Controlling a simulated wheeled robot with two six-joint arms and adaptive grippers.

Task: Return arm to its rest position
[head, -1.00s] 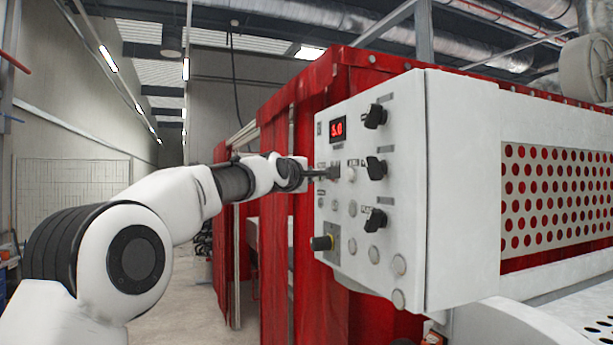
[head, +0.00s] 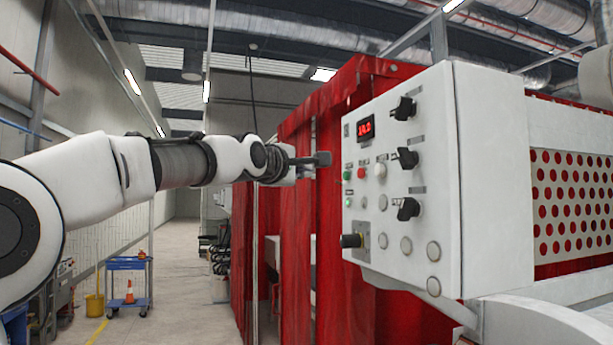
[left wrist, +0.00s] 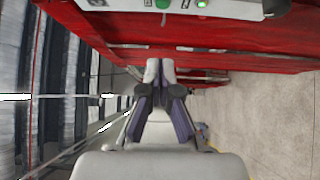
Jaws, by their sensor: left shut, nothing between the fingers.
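My left gripper (head: 322,159) is shut and empty. In the head view it stands just left of the white control panel (head: 435,170), with a small gap between the fingertips and the panel edge. In the left wrist view its closed fingers (left wrist: 160,68) show in the middle, with nothing between them. The panel carries a red display (head: 366,129), several black knobs, and red, green and white buttons. A green light (left wrist: 201,4) on the panel shows at the top of the left wrist view. My right gripper is not in view.
Red curtains (head: 340,100) hang behind and below the panel. A perforated guard (head: 570,200) is at the right. A blue cart (head: 128,265) with an orange cone (head: 130,291) and a yellow bucket (head: 95,304) stand at the lower left. The aisle floor (head: 190,300) is clear in the middle.

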